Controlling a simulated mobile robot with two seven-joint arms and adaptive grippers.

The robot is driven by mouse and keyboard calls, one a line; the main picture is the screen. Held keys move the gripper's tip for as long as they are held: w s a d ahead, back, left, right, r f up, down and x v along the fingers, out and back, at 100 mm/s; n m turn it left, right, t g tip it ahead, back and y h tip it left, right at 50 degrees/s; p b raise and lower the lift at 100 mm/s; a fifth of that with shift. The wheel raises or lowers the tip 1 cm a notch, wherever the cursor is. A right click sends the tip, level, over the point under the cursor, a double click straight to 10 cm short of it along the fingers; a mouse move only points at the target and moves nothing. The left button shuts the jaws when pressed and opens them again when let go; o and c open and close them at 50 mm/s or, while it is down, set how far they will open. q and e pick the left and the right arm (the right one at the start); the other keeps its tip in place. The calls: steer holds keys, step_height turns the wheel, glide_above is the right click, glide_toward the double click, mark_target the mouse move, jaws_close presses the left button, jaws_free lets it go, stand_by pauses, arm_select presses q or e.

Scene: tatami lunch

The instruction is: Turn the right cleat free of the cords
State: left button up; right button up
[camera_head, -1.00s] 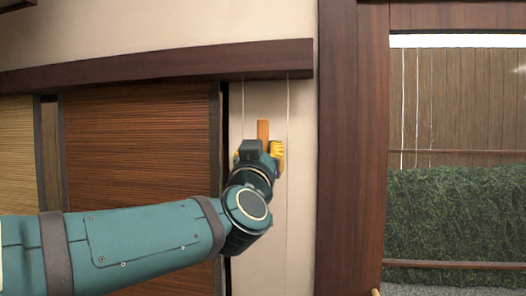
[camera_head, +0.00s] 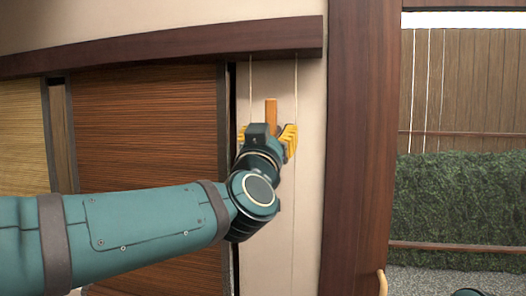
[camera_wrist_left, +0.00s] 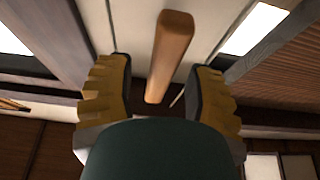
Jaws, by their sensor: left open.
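The wooden cleat (camera_head: 271,111) is an orange-brown bar standing upright on the pale wall strip, between two thin pale cords, a left cord (camera_head: 250,92) and a right cord (camera_head: 295,86). Its lower part is hidden behind my gripper. My left gripper (camera_head: 267,133) is at the cleat, its yellow fingers spread to either side. In the left wrist view the cleat (camera_wrist_left: 170,50) reaches between the open fingers (camera_wrist_left: 160,88), with a gap on both sides. Whether the cords touch the cleat is hidden. My right gripper is not in view.
A dark wooden beam (camera_head: 170,47) runs above, and the cords hang from under it. A brown slatted blind (camera_head: 145,145) is at the left. A thick dark post (camera_head: 358,150) stands close at the right, with a hedge (camera_head: 460,200) beyond it.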

arm_select(q)
steer(key=v, duration=1.1)
steer(key=shift+w, duration=0.1)
